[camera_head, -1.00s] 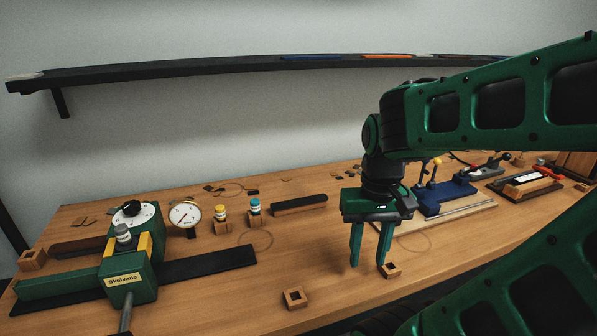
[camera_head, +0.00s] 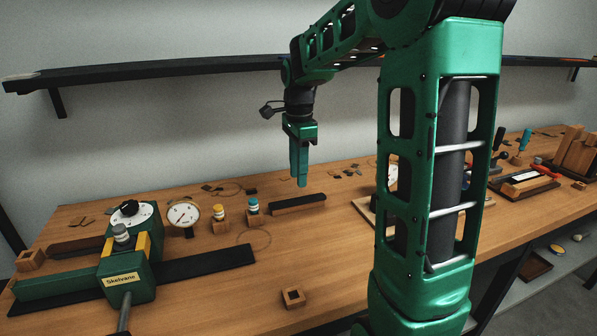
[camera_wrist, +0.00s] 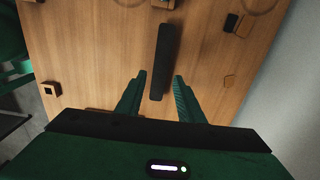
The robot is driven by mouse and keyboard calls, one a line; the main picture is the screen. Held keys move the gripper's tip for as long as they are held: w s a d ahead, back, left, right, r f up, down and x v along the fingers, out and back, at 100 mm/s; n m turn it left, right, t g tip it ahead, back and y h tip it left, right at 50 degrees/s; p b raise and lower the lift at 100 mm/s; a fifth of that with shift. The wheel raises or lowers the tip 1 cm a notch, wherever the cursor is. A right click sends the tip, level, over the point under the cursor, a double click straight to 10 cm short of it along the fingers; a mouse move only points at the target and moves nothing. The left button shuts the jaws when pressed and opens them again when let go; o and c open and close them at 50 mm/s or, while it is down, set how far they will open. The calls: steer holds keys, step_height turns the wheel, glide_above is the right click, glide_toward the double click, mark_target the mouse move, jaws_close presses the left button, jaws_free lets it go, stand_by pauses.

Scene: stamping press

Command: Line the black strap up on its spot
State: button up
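A long black strap (camera_head: 299,201) lies on a narrow wooden holder, right of the two small capped pieces. In the wrist view the black strap (camera_wrist: 163,58) runs lengthwise between my fingers. My gripper (camera_head: 301,184) points down above the strap in the head view. In the wrist view my gripper (camera_wrist: 160,75) is open, one finger on each side of the strap, apart from it. A green press (camera_head: 130,270) marked Skelvane stands at the left over a flat dark strip (camera_head: 210,264). Which spot is the strap's own I cannot tell.
A dial gauge (camera_head: 183,215) and pieces with a yellow cap (camera_head: 218,213) and teal cap (camera_head: 253,207) stand left of the strap. A square wooden block (camera_head: 293,298) sits near the front. A dark shelf (camera_head: 170,68) runs along the wall. My arm hides the bench's right middle.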

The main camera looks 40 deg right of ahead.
mark_target(298, 201)
steer(key=shift+f, duration=3.55)
steer(key=shift+r, duration=0.15)
steer(key=c, duration=0.7)
steer(key=shift+r, duration=0.1)
